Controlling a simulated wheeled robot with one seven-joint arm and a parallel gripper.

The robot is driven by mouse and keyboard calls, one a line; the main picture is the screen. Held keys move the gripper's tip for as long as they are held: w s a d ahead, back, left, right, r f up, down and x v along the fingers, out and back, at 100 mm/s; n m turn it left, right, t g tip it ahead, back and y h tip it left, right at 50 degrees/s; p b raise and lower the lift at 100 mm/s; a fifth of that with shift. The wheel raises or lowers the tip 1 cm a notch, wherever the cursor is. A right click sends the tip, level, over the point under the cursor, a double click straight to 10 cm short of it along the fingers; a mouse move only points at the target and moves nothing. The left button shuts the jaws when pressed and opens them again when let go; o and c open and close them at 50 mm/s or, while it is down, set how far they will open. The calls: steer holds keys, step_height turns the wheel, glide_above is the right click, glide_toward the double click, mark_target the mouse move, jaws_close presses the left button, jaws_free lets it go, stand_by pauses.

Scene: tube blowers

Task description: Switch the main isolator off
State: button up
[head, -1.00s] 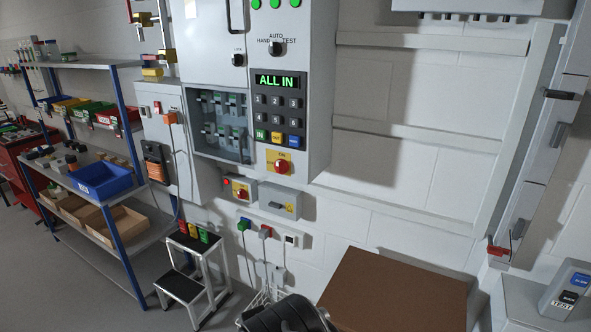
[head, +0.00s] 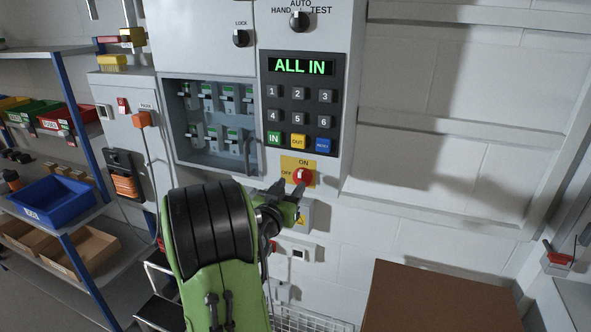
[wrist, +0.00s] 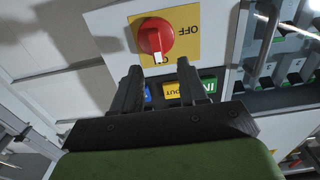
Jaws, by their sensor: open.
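The main isolator is a red rotary knob (head: 303,176) on a yellow plate marked ON above and OFF at left, low on the grey control panel. In the wrist view the knob (wrist: 155,36) shows upside down, its white mark pointing to the ON lettering, which is partly covered; OFF shows at upper right. My gripper (head: 285,190) is just below and left of the knob in the head view. In the wrist view my gripper (wrist: 159,68) is open and empty, its two dark fingers pointing at the knob, apparently short of it.
Above the isolator are a keypad (head: 298,108) and a green display (head: 301,66) reading ALL IN. A recessed breaker cabinet (head: 212,122) is at left. A brown box top (head: 440,300) stands at lower right, and shelves with a blue bin (head: 45,200) at far left.

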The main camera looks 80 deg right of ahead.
mark_target(300, 176)
steer(key=d, duration=0.1)
steer(key=d+p, duration=0.1)
steer(key=d, duration=0.2)
steer(key=shift+s+d+r+p, duration=0.15)
steer(key=shift+s+d+p, duration=0.15)
steer(key=shift+s+p, duration=0.1)
steer(key=shift+d, duration=0.2)
steer(key=shift+a, duration=0.1)
steer(key=shift+c, duration=0.4)
jaws_close()
